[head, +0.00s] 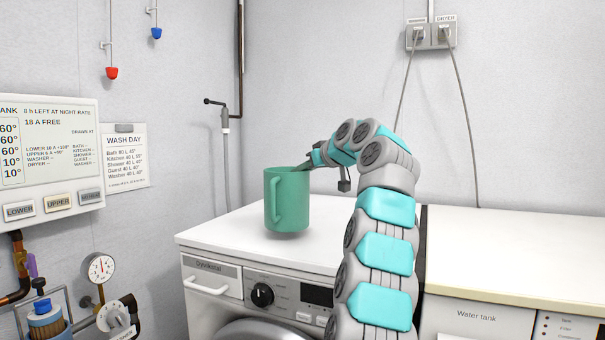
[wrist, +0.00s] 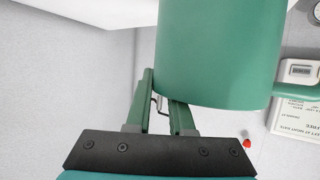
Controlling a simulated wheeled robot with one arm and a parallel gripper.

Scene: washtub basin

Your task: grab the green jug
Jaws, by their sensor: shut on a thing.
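The green jug (head: 291,205) is upright over the front left part of the white washing machine top (head: 225,235), with its handle facing front left. A shadow lies right under it; I cannot tell whether its base touches the top. My gripper (head: 308,164) reaches in from the right at the jug's rim and is shut on the jug. In the wrist view the jug (wrist: 222,50) fills the upper right, and my gripper's fingers (wrist: 160,88) come together beside its wall. The exact contact point is hidden behind the jug.
A gauge (head: 99,268) and pipes are at the lower left. A control panel (head: 45,150) and a wash day notice (head: 124,158) hang on the left wall. The top left of the jug is clear.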

